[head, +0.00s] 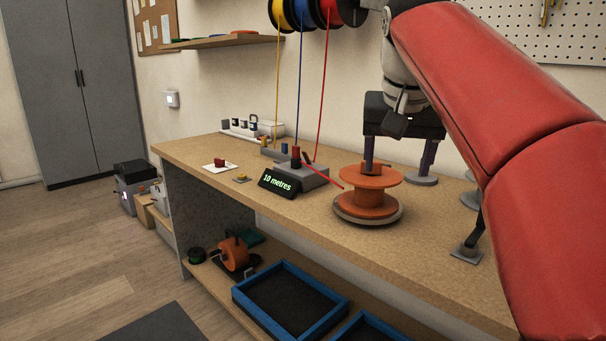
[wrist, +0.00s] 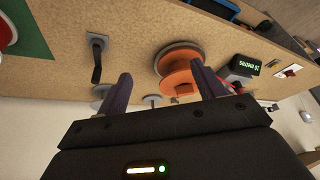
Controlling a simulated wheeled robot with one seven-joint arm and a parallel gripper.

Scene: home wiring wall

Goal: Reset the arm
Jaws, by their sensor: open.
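My gripper (head: 398,165) hangs above the workbench behind the orange spool, its two purple-grey fingers spread with nothing between them. In the wrist view my gripper (wrist: 160,76) is also open, fingers apart. My red arm comes in from the right of the head view and covers part of the bench and wall. The orange spool (head: 368,186) stands on a round base on the bench, in front of and to the left of the fingers. It also shows in the wrist view (wrist: 178,77), beyond the fingers. I cannot tell how high the fingertips are above the bench.
A grey device with a "10 metres" display (head: 279,183) sits left of the spool. Yellow, blue and red wires (head: 321,95) hang from overhead reels. A small dark upright lever (head: 470,240) stands near the arm. Blue-rimmed trays (head: 247,302) lie on the lower shelf.

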